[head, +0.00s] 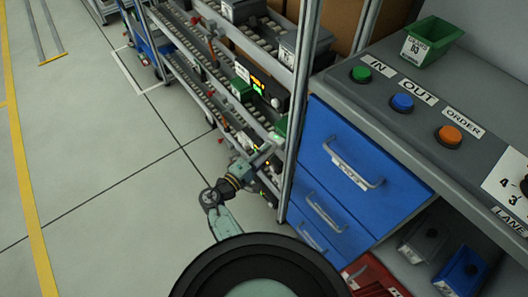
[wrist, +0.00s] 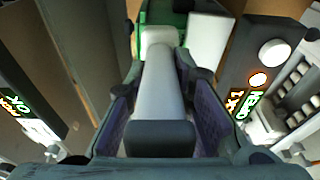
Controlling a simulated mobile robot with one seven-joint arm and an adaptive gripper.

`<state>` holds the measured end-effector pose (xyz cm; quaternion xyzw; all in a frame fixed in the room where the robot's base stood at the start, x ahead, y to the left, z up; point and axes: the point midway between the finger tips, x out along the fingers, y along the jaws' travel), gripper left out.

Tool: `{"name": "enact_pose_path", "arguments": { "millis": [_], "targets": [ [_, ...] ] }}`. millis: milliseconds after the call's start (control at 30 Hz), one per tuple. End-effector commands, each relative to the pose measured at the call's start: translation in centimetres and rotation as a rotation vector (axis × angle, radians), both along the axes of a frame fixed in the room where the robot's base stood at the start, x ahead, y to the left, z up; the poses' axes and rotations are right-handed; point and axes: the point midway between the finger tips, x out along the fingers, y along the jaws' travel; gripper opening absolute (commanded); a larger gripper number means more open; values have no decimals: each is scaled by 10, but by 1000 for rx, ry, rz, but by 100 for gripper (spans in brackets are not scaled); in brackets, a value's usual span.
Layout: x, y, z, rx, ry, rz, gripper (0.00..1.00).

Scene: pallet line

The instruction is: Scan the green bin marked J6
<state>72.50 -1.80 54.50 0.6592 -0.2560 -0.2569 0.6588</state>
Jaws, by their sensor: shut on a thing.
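My gripper (head: 246,167) reaches low into the rack beside the blue drawers. In the wrist view my gripper (wrist: 160,112) is shut on a pale grey handheld device (wrist: 158,85) with a dark near end, probably the scanner. The device points away from me at a green bin (wrist: 152,18) close ahead. In the head view a green bin (head: 281,126) sits in the rack just beyond the gripper, and another green bin (head: 241,88) sits farther left. A third green bin (head: 426,41) stands on the counter. I cannot read J6 on any bin.
A dark box with lit displays (head: 266,88) hangs on the rack near the gripper; a lit unit (wrist: 250,90) is close at right in the wrist view. A metal post (head: 300,100) and blue drawers (head: 342,160) stand right. The floor (head: 100,180) at left is clear.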

Motion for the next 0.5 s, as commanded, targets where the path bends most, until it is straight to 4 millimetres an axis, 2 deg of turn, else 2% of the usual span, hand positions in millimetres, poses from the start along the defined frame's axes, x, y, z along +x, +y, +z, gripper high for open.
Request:
{"name": "enact_pose_path", "arguments": {
  "millis": [233,500],
  "targets": [
    [-4,4,1,-1,-1,1,0],
    [-23,22,1,-1,0,1,0]
  ]
}}
